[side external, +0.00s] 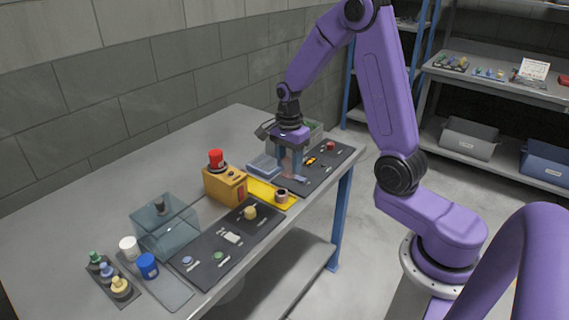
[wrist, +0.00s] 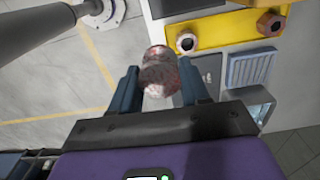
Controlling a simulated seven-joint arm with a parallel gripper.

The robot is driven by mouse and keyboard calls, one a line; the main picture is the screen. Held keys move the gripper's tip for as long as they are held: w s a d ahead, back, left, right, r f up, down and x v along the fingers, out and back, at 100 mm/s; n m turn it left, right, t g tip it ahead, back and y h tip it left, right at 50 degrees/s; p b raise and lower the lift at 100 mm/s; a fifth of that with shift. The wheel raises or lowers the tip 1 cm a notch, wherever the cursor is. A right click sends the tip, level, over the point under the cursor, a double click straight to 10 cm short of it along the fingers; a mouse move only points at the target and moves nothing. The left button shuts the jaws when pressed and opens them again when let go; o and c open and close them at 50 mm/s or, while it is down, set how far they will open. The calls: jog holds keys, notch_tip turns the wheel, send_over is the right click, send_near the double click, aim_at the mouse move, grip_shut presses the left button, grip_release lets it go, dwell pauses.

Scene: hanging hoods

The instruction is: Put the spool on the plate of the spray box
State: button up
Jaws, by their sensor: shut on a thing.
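My gripper (side external: 291,168) is shut on a reddish, speckled cylinder, which I take for the spool (wrist: 160,75). In the wrist view the spool sits between the two fingers of my gripper (wrist: 159,88), with its far end sticking out past them. In the side view the fingers point down over the right part of the table and mostly hide the spool. A clear bluish box (side external: 166,229) with a dark knob on top stands at the table's left; it may be the spray box, but I cannot tell. No plate shows clearly inside it.
An orange box (side external: 226,185) with a red top stands mid-table, beside a yellow strip (side external: 262,192) bearing a brown ring (side external: 282,195). A low clear bluish tray (side external: 263,165) lies left of my gripper. Small bottles (side external: 121,287) stand at the near left. The back left tabletop is clear.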

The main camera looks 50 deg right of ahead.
aim_at(287, 160)
jog(key=r, duration=0.4)
jog(key=shift+w+a+r, duration=0.1)
jog(key=shift+w+r, duration=0.05)
jog(key=shift+w, duration=0.1)
jog(key=w+a+n, duration=0.2)
jog(key=w+a, duration=1.4)
jog(key=w, duration=0.4)
jog(key=shift+s+f, duration=0.2)
jog(key=shift+f, duration=8.25)
jog(key=shift+f, duration=0.6)
jog(key=o, duration=1.2)
jog(key=shift+r, duration=0.1)
